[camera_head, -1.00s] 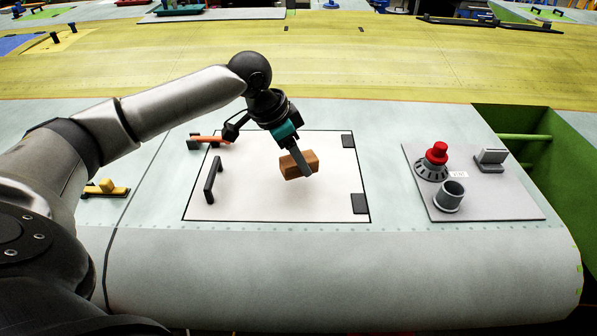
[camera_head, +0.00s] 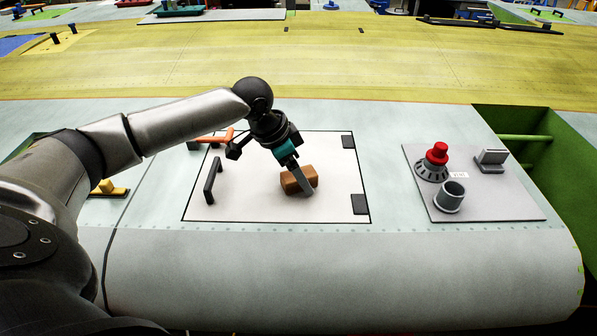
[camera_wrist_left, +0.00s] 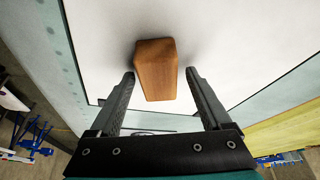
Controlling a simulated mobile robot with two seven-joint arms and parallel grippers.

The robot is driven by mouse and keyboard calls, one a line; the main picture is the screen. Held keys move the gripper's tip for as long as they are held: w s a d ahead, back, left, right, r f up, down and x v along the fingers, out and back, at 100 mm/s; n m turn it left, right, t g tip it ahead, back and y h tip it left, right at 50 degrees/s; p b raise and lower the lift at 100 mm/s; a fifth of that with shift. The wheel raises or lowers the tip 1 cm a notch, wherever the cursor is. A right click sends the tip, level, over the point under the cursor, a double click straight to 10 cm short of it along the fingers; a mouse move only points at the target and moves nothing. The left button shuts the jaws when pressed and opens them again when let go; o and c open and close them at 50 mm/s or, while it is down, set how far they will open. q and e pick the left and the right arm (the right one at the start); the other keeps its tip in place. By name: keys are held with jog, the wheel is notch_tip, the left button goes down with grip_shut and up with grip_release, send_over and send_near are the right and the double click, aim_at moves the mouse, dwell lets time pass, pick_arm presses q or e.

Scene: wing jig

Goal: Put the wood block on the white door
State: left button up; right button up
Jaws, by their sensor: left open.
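The brown wood block (camera_head: 291,182) rests on the white door (camera_head: 245,200), right of the door's middle. It also shows in the left wrist view (camera_wrist_left: 156,70), ahead of and between the finger tips, with a gap to each finger. My left gripper (camera_head: 303,186) reaches down at the block, and one finger covers part of it in the head view. In the left wrist view my left gripper (camera_wrist_left: 160,80) is open. My right gripper is not in view.
The door has a black handle (camera_head: 212,180) at its left and dark hinges (camera_head: 359,204) at its right. An orange-handled tool (camera_head: 212,139) lies at its upper left corner.

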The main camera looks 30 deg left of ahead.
pick_arm(q)
jog(key=v, duration=1.2)
jog(key=shift+p, duration=0.35)
